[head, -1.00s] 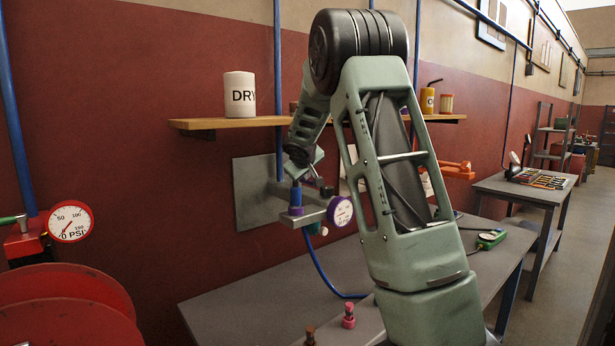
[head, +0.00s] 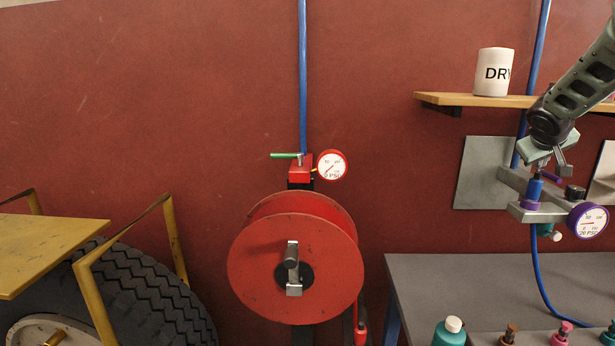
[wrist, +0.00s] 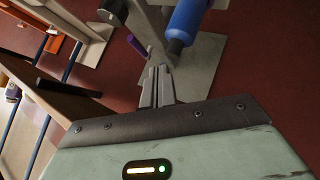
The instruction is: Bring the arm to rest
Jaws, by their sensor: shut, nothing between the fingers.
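My gripper (head: 560,162) is at the right of the head view, at the end of my arm, which reaches down from the upper right. It hangs over a wall-mounted fitting with a blue cylinder (head: 535,188), a purple-rimmed gauge (head: 588,221) and a grey bracket (head: 532,212). In the wrist view my gripper's fingers (wrist: 157,84) are together with nothing between them. The blue cylinder (wrist: 190,18) and a small purple lever (wrist: 138,42) lie just beyond the fingertips there. I cannot tell whether the fingers touch the fitting.
A shelf (head: 465,100) with a white DRY canister (head: 494,72) stands above the fitting. A grey bench (head: 440,275) with bottles is below. A red hose reel (head: 262,270) and a red-rimmed gauge (head: 332,165) are mid-view. A large tyre (head: 150,300) is at left.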

